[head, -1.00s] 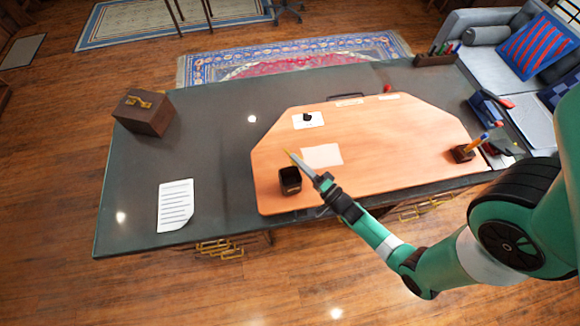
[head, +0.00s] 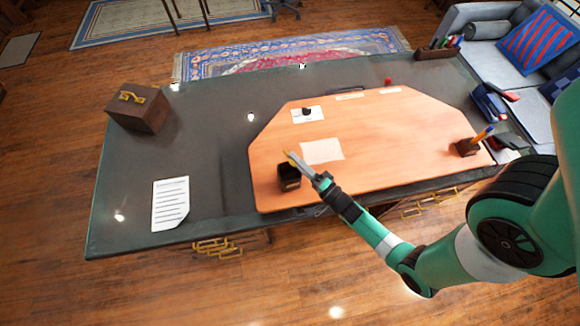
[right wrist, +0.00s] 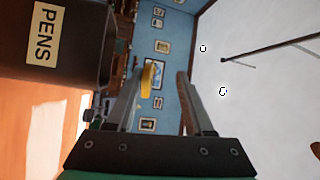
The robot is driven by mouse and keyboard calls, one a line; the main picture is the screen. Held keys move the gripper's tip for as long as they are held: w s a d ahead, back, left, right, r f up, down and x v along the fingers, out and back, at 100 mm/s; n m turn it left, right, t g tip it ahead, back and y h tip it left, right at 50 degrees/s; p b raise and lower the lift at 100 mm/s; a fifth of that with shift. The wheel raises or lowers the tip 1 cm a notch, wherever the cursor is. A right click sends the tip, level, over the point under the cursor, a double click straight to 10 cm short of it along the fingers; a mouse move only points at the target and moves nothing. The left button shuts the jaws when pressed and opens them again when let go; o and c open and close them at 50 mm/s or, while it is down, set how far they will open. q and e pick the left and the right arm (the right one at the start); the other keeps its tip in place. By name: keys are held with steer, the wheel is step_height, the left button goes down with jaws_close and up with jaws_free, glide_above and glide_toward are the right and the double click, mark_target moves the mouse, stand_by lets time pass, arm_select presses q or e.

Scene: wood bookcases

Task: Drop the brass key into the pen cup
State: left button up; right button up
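The black pen cup (head: 289,178) stands upright on the near left part of the orange desk pad. In the right wrist view, the cup's dark side (right wrist: 80,45) with a PENS label fills the upper left. My right gripper (head: 290,157) is at the cup's upper edge in the head view. In the right wrist view, its fingers (right wrist: 160,68) stand apart. The yellow brass key (right wrist: 149,78) shows between them, close to the left finger, with a gap to the right finger. Whether the key touches a finger is unclear. My left gripper is not in view.
The pad (head: 400,140) lies on a dark desk (head: 220,150). A paper sheet (head: 321,151) lies behind the cup. A wooden box (head: 140,107) stands at the far left, and a small pencil holder (head: 466,147) at the right. The desk's left part is mostly clear.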

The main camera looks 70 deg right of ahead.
steer(key=v, duration=1.1)
steer(key=shift+s+a+p, duration=0.2)
steer(key=shift+s+p, duration=0.05)
steer(key=shift+p, duration=0.1)
stand_by(0.5)
